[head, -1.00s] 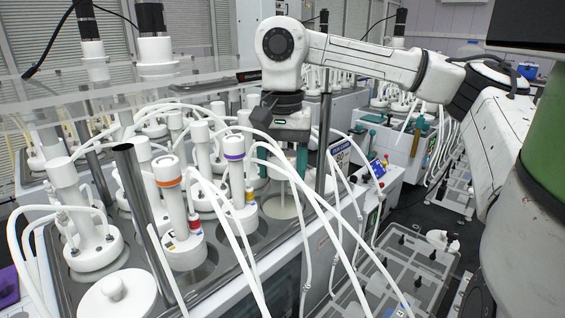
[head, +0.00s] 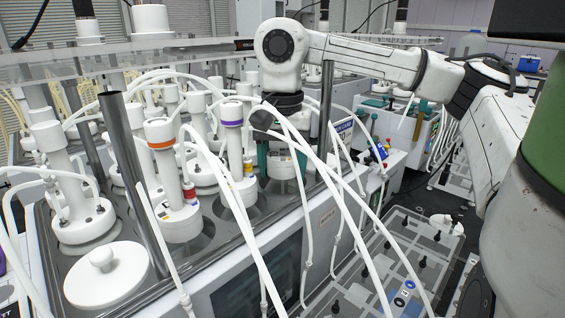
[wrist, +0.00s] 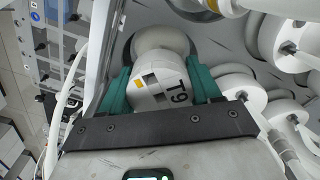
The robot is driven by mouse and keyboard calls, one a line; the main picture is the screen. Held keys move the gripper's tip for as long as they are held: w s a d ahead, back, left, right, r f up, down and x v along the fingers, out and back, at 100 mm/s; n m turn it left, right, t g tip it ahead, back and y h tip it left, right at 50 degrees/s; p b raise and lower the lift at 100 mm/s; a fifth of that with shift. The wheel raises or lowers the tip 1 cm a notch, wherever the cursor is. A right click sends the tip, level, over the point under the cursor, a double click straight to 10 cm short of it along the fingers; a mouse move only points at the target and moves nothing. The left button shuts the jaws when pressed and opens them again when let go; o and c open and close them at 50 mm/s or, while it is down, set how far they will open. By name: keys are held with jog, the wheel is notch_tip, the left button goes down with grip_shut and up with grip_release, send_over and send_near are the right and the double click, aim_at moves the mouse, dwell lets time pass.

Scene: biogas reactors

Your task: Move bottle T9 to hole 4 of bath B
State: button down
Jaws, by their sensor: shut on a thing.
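My gripper (head: 282,160) has teal fingers and is shut on a white bottle marked T9 (wrist: 165,85). In the wrist view, the fingers (wrist: 162,92) lie on both sides of the bottle. In the head view, the bottle (head: 283,166) shows partly below the wrist, with white tubes crossing in front. The gripper is at the right rim of a grey-topped bath (head: 218,236) holding several white bottles with tubes. Dark round openings show in its top. I cannot read a bath letter or hole numbers.
An orange-ringed bottle (head: 160,145) and a purple-ringed bottle (head: 233,140) stand left of the gripper. A metal post (head: 130,170) and a white lid (head: 108,275) are nearer. Looping tubes cross the space in front. A clear-lidded crate (head: 385,265) is at lower right.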

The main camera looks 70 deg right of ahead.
jog(key=shift+c, duration=0.8)
grip_release()
jog(key=shift+f, duration=0.1)
notch_tip(320, 180, up, 11)
jog(key=shift+a, duration=0.1)
dwell(0.8)
